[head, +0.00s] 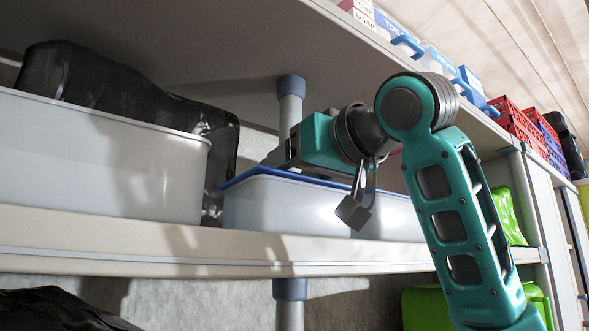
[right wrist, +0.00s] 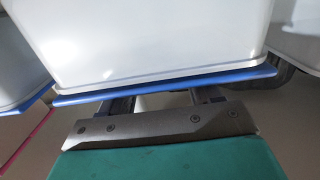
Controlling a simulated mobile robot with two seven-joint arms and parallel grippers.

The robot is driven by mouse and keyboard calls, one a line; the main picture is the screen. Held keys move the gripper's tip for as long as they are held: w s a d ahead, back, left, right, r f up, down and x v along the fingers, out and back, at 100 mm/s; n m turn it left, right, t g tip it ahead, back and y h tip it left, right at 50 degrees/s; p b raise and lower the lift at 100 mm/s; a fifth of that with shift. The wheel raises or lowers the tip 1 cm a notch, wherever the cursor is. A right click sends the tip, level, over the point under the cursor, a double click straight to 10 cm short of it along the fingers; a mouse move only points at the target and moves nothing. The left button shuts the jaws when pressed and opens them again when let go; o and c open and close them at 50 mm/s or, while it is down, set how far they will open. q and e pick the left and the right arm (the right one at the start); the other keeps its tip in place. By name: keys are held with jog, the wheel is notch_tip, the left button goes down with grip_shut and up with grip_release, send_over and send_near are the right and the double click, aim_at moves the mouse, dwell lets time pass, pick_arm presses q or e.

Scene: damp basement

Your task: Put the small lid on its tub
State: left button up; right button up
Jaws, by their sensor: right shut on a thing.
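A pale grey-white tub (head: 285,205) stands on the shelf in the head view. A blue lid (head: 240,176) lies along its top, its edge a little past the tub's left side. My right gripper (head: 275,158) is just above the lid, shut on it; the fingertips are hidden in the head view. In the right wrist view the tub (right wrist: 150,40) appears upside down, with the lid's blue edge (right wrist: 165,87) along its rim. The fingers of my right gripper (right wrist: 165,99) reach to that edge. I cannot tell whether the lid is fully seated. My left gripper is not in view.
A large grey bin (head: 100,165) holding a dark translucent thing (head: 95,85) stands left of the tub. A post (head: 291,100) rises behind it. The shelf above (head: 210,40) leaves limited headroom. Another pale tub (head: 395,218) is close on the right.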

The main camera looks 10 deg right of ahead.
jog(key=shift+f, duration=0.25)
jog(key=o, duration=1.1)
jog(key=b+v, duration=0.1)
jog(key=v, duration=1.2)
